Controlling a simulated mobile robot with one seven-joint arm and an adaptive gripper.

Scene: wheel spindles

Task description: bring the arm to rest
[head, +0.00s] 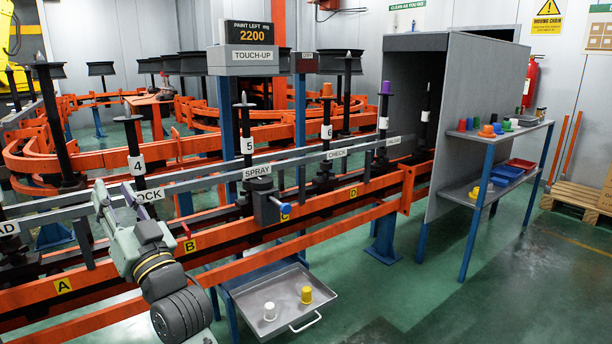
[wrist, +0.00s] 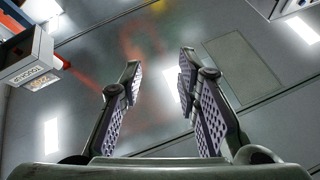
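My arm rises from the lower left of the head view in front of the orange rail, near the spindle marked 4 (head: 136,165). My gripper (head: 112,196) is at its upper end, pointing up, close to the grey bar with the "OCK" label (head: 150,195). In the wrist view my gripper (wrist: 157,90) shows two fingers with purple ridged pads, held well apart. Nothing is between them; behind them is only the ceiling with its lights. Whether the gripper touches the grey bar cannot be told.
Spindles marked 5 (head: 247,145) and 6 (head: 326,130) stand along the orange rail (head: 200,240). A shelf (head: 500,133) with coloured caps stands right. The green floor between is clear.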

